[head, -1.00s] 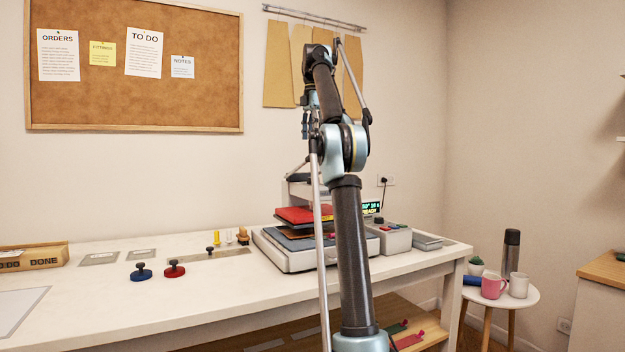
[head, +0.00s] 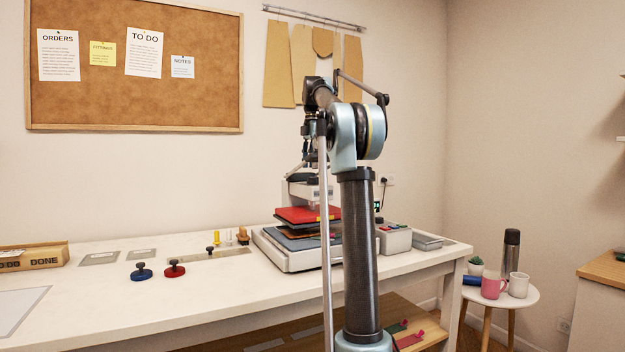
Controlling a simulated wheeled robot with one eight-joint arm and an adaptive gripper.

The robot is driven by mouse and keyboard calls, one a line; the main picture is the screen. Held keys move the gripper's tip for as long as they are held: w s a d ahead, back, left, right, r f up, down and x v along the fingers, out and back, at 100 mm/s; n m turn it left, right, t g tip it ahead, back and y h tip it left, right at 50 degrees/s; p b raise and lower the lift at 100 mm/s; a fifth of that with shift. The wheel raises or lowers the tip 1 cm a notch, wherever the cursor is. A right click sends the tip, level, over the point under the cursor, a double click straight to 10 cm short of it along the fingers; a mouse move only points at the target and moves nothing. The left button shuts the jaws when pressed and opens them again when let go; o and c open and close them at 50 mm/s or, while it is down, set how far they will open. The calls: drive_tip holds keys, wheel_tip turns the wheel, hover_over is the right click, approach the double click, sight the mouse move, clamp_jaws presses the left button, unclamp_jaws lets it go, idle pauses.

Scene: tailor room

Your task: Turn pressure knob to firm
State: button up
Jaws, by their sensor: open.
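The heat press (head: 288,256) stands on the right part of the table, with a red upper plate (head: 297,214) over a dark lower one. Its white head (head: 303,191) rises behind the plates, with a dark part (head: 301,177) on top that may be the pressure knob; its marks are too small to read. My gripper (head: 307,163) is small in the head view, above the white head, open and apparently empty. I cannot tell whether it touches the dark part. A grey control box (head: 394,238) with small buttons and a dark knob (head: 379,220) stands right of my arm.
A blue (head: 141,272) and a red (head: 174,268) knobbed disc lie on the table's left half. A flat grey case (head: 428,242) lies at the right end. A stool (head: 500,296) holds mugs and a flask. My arm hides part of the press and display.

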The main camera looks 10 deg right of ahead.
sight(313, 180)
drive_tip(key=shift+f, duration=2.6)
drive_tip(key=c, duration=1.1)
